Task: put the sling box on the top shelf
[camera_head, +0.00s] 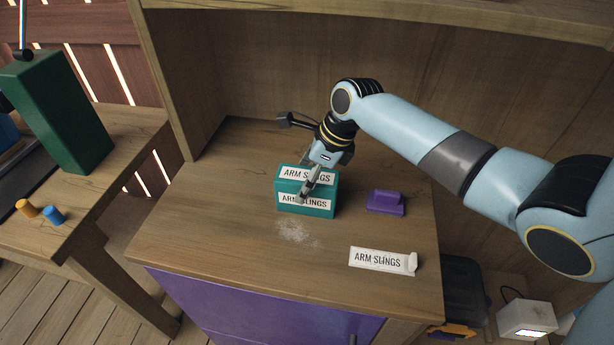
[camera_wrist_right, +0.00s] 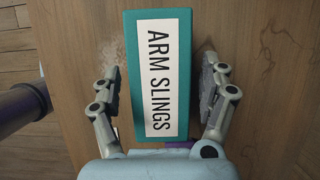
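The sling box, a teal box (camera_head: 308,211) with white "ARM SLINGS" labels on its top and front, stands on the wooden counter (camera_head: 230,190). My right gripper (camera_head: 310,190) reaches down over it from the right. In the right wrist view, the box (camera_wrist_right: 160,80) lies between the two fingers of the open gripper (camera_wrist_right: 158,92), with a narrow gap showing on each side. The fingertips' height against the box is hard to judge. My left gripper is not in view. A shelf board (camera_head: 400,14) runs across the top above the counter.
A purple handled block (camera_head: 385,202) sits right of the box. A white "ARM SLINGS" strip (camera_head: 378,261) lies near the front edge. A pale powdery patch (camera_head: 297,232) is before the box. A side table (camera_head: 125,128) at left holds a tall green box (camera_head: 62,112).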

